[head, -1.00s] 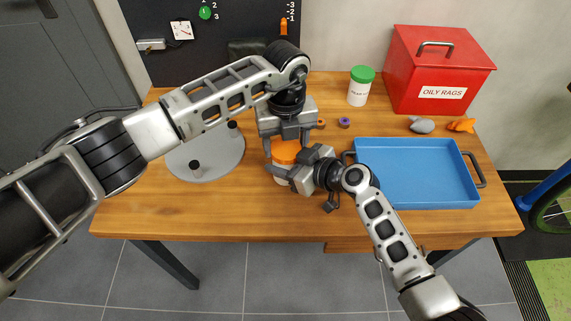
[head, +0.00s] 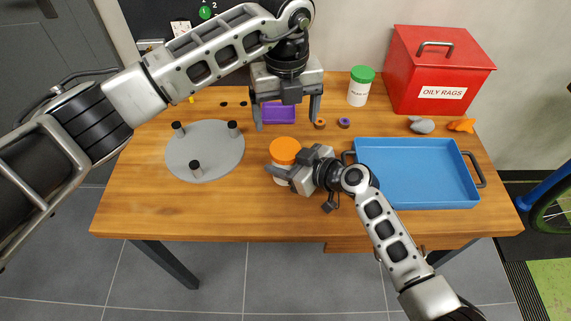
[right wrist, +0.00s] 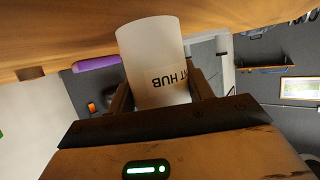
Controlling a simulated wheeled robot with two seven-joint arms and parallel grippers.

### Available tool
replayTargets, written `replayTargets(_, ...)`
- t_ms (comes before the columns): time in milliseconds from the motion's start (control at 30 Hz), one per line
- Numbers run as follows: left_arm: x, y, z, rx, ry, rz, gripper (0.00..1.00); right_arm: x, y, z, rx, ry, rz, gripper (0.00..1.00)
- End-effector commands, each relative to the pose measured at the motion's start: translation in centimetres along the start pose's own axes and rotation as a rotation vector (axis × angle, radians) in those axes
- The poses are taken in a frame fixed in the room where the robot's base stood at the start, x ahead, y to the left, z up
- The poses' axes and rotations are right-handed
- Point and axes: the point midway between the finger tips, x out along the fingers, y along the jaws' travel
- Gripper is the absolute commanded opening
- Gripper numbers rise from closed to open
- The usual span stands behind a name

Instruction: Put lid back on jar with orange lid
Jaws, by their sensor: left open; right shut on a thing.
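The white jar (head: 280,181) stands on the table with the orange lid (head: 285,150) on its top. From above the lid looks level; whether it is fully seated I cannot tell. My right gripper (head: 289,172) is shut on the jar's side from the right. The right wrist view shows the white, labelled jar (right wrist: 152,50) between its fingers (right wrist: 163,92); the lid is hidden there. My left gripper (head: 286,120) is open and empty, above and behind the lid, apart from it.
A purple container (head: 279,112) lies behind the left gripper's fingers. A grey round plate with pegs (head: 208,155) is at left, a blue tray (head: 415,175) at right. A green-lidded jar (head: 360,88) and red OILY RAGS box (head: 440,70) stand behind. The front table strip is clear.

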Motion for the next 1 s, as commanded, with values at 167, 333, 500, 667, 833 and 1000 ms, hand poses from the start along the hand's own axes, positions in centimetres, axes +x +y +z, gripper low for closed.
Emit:
replayTargets(167,-2.6,0.1,0.1,-0.002,-0.001,0.002,0.85,0.0,0.1,0.1,0.000,-0.002,0.002,0.00)
replayTargets(333,-3.5,0.1,0.1,-0.003,-0.001,0.003,0.85,-0.1,0.1,0.1,0.000,-0.002,0.003,0.00)
replayTargets(500,-3.5,0.2,0.1,-0.004,0.000,0.004,0.85,-0.1,0.1,0.1,0.000,-0.002,0.003,0.00)
replayTargets(667,-3.5,0.2,0.1,-0.004,0.000,0.004,0.85,-0.1,0.1,0.1,0.000,-0.002,0.004,0.73)
replayTargets(833,-3.5,0.2,0.1,-0.004,-0.001,0.005,0.85,-0.1,0.1,0.1,0.000,-0.001,0.003,0.77)
replayTargets(1000,-3.5,0.2,0.1,-0.004,0.000,0.005,0.85,-0.3,0.1,0.1,-0.001,-0.001,0.003,0.77)
